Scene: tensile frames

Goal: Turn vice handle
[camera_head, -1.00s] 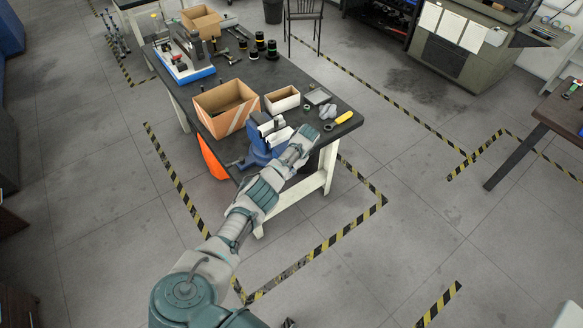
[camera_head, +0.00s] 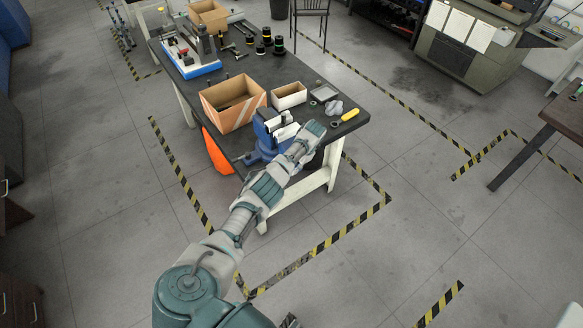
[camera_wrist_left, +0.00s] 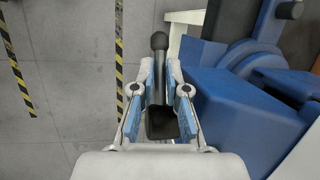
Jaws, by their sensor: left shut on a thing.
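The blue vice (camera_head: 262,155) is mounted at the near edge of the dark workbench (camera_head: 330,79). In the left wrist view its blue body (camera_wrist_left: 245,105) fills the right side. The vice handle (camera_wrist_left: 160,42), a dark bar with a ball end, runs between the fingers of my left gripper (camera_wrist_left: 160,66). The blue-padded fingers are shut on the bar, one on each side, and the ball sticks out beyond the tips. In the head view my left arm reaches up to the vice's right side, and its wrist hides the fingers and handle. My right gripper is not in view.
An open cardboard box (camera_head: 232,112) and a smaller box (camera_head: 289,95) stand behind the vice. A yellow-handled tool (camera_head: 349,115) lies to the right. An orange thing (camera_head: 216,153) is by the bench's left side. The floor in front is clear, with striped tape.

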